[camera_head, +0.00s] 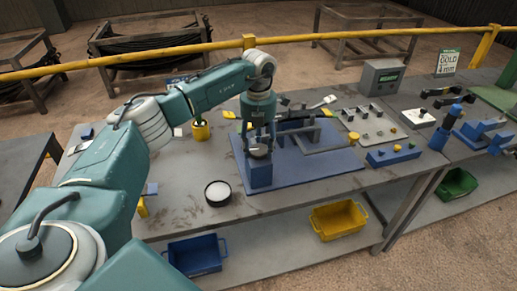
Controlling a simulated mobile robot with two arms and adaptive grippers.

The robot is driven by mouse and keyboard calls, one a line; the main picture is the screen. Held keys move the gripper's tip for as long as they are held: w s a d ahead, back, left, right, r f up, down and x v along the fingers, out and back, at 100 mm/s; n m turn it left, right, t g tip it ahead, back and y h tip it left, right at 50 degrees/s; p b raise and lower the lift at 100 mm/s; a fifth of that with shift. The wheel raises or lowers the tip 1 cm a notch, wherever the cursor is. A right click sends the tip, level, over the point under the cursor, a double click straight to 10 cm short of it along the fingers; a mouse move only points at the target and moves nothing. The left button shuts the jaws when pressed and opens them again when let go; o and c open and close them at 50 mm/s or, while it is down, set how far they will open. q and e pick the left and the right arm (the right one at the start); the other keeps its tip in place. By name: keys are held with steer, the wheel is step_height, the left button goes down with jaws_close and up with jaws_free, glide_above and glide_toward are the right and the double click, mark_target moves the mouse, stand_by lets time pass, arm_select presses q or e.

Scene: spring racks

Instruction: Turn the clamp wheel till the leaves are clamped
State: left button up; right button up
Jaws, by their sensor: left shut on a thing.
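My left gripper (259,143) points down over the near left end of the clamp fixture on the bench. It is shut on a small round grey clamp wheel (259,153), which it partly hides. The wheel sits above a blue block (260,176) on a blue base plate (325,168). Dark curved leaves (301,124) lie behind the gripper, among grey brackets of the fixture. I cannot tell whether the leaves are pressed tight. My right gripper is not in view.
A round black dish (218,193) stands left of the plate, and a yellow cup (201,131) behind it. A blue tray with knobs (393,155) and a grey box with a display (382,77) stand to the right. Yellow (338,221) and blue bins (197,256) sit on the lower shelf.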

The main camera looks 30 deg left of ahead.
mark_target(257, 150)
arm_select(q)
steer(key=m, duration=0.3)
steer(key=m+b, duration=0.1)
steer(key=m, duration=0.1)
steer(key=shift+s+f, duration=0.15)
steer(key=shift+f, duration=0.1)
stand_by(0.5)
steer(key=o, duration=1.1)
steer(key=shift+s, duration=0.1)
steer(key=shift+r, duration=0.2)
steer(key=shift+r, duration=0.25)
step_height(257, 150, up, 12)
steer(key=shift+f, duration=0.25)
